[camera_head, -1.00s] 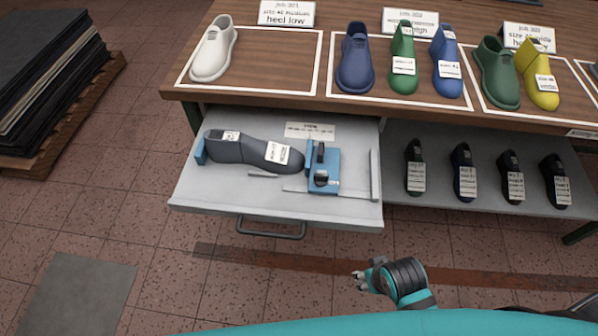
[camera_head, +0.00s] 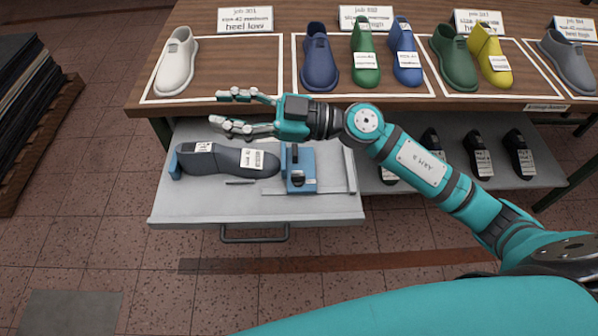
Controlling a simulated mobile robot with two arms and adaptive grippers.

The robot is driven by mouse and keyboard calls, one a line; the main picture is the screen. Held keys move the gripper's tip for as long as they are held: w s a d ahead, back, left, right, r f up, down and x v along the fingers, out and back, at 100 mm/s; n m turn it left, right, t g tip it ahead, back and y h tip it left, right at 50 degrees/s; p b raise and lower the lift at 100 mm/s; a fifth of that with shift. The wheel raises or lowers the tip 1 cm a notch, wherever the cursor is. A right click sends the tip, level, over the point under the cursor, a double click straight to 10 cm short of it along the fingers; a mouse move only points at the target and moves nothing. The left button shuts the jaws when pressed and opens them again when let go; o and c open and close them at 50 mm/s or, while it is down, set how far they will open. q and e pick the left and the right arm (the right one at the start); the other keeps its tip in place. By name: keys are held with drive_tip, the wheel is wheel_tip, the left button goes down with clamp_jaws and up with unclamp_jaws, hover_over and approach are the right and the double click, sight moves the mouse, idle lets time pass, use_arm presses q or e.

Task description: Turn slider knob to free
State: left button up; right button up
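The blue slider block (camera_head: 300,167) sits in the open grey drawer (camera_head: 190,211), on a metal rail. A small black knob (camera_head: 297,178) shows on its front side, and a dark upright part stands behind it. A dark grey shoe last (camera_head: 222,160) with white labels lies to the left of the slider, its toe end close to the block. My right gripper (camera_head: 232,110) is open and empty, above the back of the drawer near the table's front edge, with its fingers pointing left. It is up and left of the slider. My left gripper is not in view.
The wooden table (camera_head: 220,107) carries several shoes and label cards, including a white shoe (camera_head: 177,60) and a blue shoe (camera_head: 319,62). Dark lasts (camera_head: 480,157) stand on the lower shelf at right. A stack of dark sheets (camera_head: 22,90) is at far left. The floor in front is clear.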

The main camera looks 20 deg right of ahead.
wheel_tip(320, 180, down, 4)
drive_tip(key=d+n+g+h, duration=0.1)
drive_tip(key=n+g+h, duration=0.1)
drive_tip(key=g+h, duration=0.1)
drive_tip(key=m+g+h, duration=0.2)
drive_tip(key=m+h, duration=0.3)
drive_tip(key=h, duration=0.6)
approach(299, 175)
drive_tip(key=p+x, duration=0.1)
drive_tip(key=x, duration=0.8)
drive_tip(key=shift+a+f+p, duration=0.1)
drive_tip(key=shift+a+p, duration=0.05)
drive_tip(key=shift+p, duration=0.25)
clamp_jaws()
